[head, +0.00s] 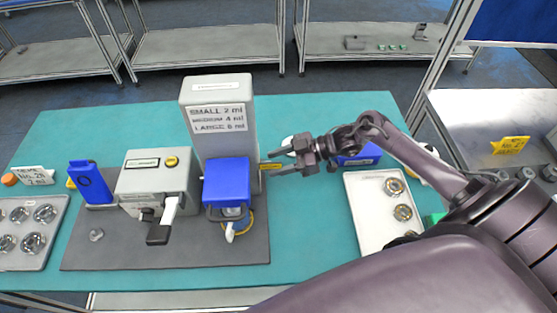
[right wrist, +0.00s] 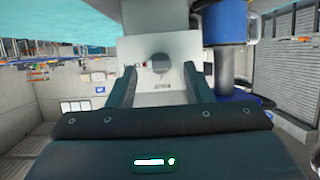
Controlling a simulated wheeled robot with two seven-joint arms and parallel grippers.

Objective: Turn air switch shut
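The tall grey box (head: 217,95) with a dosage label stands at the back of the dark mat. In the right wrist view its pale side panel (right wrist: 135,48) faces my gripper and carries a round grey knob (right wrist: 159,64), which looks like the air switch. My right gripper (head: 273,161) is open at the box's right side. In the wrist view its fingers stand apart on either side of the knob; I cannot tell whether they touch it. My left gripper is out of view.
A blue-headed unit (head: 227,180) stands in front of the tall box. A grey box with a lever (head: 152,180) and a blue holder (head: 90,184) stand left. A white tray (head: 371,222) of round parts lies right, near a blue box (head: 362,155).

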